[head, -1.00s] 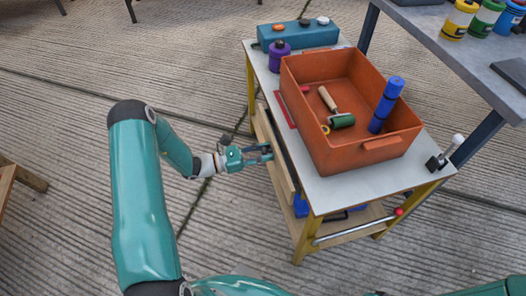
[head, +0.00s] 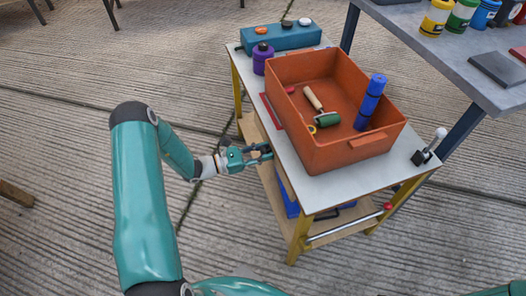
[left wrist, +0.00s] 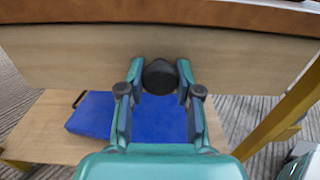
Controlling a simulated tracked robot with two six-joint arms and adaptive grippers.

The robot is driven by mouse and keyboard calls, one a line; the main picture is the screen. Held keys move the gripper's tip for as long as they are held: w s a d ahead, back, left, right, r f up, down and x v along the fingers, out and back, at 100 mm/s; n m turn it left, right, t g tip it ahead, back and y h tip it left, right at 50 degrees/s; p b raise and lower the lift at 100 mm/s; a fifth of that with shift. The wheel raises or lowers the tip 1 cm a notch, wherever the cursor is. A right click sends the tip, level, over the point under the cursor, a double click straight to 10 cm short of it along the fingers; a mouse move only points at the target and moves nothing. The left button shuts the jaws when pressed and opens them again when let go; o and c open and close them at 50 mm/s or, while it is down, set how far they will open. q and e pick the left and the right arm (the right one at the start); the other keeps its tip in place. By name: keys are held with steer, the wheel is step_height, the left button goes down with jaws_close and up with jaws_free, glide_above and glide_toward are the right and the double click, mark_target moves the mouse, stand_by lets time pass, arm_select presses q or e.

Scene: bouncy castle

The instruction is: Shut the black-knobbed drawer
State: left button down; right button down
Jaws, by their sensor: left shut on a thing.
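The drawer's pale wooden front (left wrist: 70,60) fills the upper part of the left wrist view. Its round black knob (left wrist: 160,77) sits between the fingers of my left gripper (left wrist: 160,88). The gripper is shut on the knob. In the head view my left gripper (head: 262,152) reaches the left long side of the cart, and the knob is hidden there by the fingers. The drawer front lies close under the edge of the cart's top (head: 350,182), and I see no open gap behind it. My right gripper is out of view.
A blue case (left wrist: 95,115) lies on the lower shelf. A grey table (head: 480,85) stands at the back right. Concrete floor is clear left of the cart.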

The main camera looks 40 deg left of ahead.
arm_select(q)
steer(key=shift+w+d+r, duration=0.1)
steer(key=shift+w+r, duration=0.05)
steer(key=shift+w, duration=0.1)
steer(key=c, duration=1.1)
jaws_free()
steer(key=o, duration=0.3)
steer(key=shift+w+d, duration=0.1)
steer(key=shift+w, duration=0.05)
steer(key=shift+s, duration=0.25)
steer(key=shift+s+a, duration=0.2)
steer(key=shift+a, duration=0.1)
steer(key=v, duration=1.1)
steer(key=shift+s, duration=0.1)
